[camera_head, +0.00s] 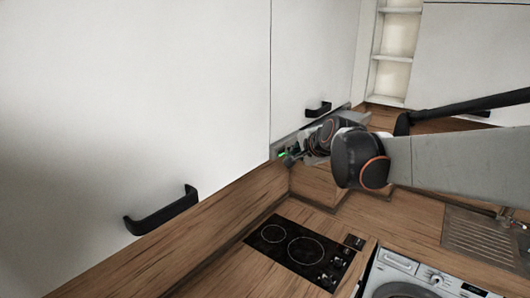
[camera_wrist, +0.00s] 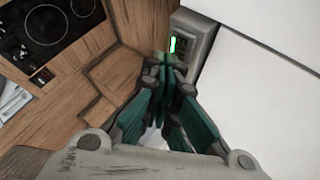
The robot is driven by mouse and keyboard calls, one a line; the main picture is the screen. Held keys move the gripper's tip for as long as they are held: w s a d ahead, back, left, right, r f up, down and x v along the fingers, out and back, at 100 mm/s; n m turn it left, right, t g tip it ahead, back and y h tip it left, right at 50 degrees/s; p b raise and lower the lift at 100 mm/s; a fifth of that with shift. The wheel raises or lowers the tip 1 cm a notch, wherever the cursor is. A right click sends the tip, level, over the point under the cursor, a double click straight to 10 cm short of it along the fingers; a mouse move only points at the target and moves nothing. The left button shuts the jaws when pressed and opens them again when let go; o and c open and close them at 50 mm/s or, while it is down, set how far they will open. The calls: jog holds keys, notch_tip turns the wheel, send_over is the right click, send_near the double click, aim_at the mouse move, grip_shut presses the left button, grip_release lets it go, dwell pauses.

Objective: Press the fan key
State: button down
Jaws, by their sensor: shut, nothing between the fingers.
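A grey range hood front (camera_wrist: 198,35) shows at the top of the wrist view, with a dark key panel on it. A small key glowing green (camera_wrist: 173,45) is on that panel; a green glow (camera_head: 283,154) also shows in the head view. I cannot read any marks on the keys, so which one is the fan key is unclear. My gripper (camera_wrist: 168,66) is shut and empty, its fingertips just below the panel in the wrist view. I cannot tell whether they touch it. In the head view my gripper (camera_head: 291,159) is small and partly hidden by my arm.
White cupboard doors (camera_head: 150,80) with black handles (camera_head: 162,211) stand close at the left and behind. A black two-zone hob (camera_head: 292,246) lies in the oak worktop below. A washing machine (camera_head: 420,275) and a metal sink drainer (camera_head: 483,240) are at the lower right.

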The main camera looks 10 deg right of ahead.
jog(key=shift+s+d, duration=2.1)
